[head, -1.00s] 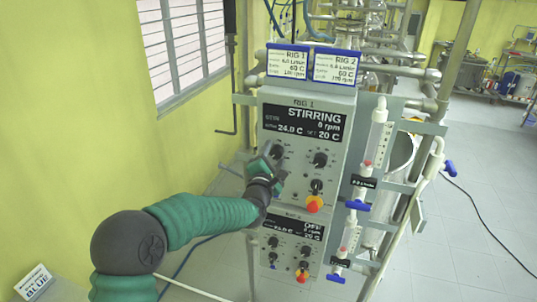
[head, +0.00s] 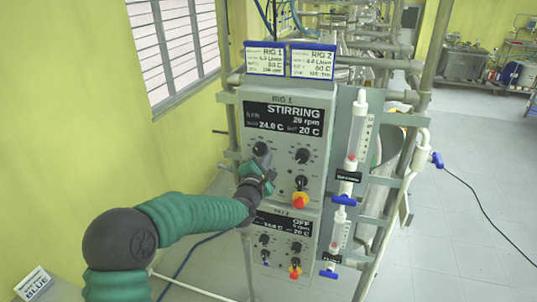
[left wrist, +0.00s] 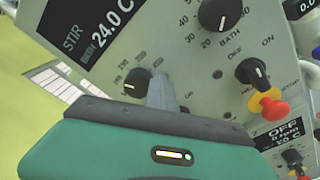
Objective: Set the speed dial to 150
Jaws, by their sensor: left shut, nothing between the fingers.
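The speed dial (head: 260,148) is the black left knob on the upper RIG 1 panel (head: 318,180). In the left wrist view the speed dial (left wrist: 137,82) shows a white mark at its lower left; its scale numbers are blurred. The display (head: 287,118) reads STIRRING and seemingly 20 rpm. My left gripper (head: 265,166) is shut and empty, just below and right of the dial. In the left wrist view the left gripper's fingers (left wrist: 158,88) are together at the dial's right side; I cannot tell whether they touch it. My right gripper is not in view.
The bath dial (head: 303,156) sits right of the speed dial. Below it are a black switch (head: 302,182) and a red-yellow button (head: 299,200). The RIG 2 panel (head: 281,228) is underneath. Glass tubes with blue valves (head: 343,200) stand at the right.

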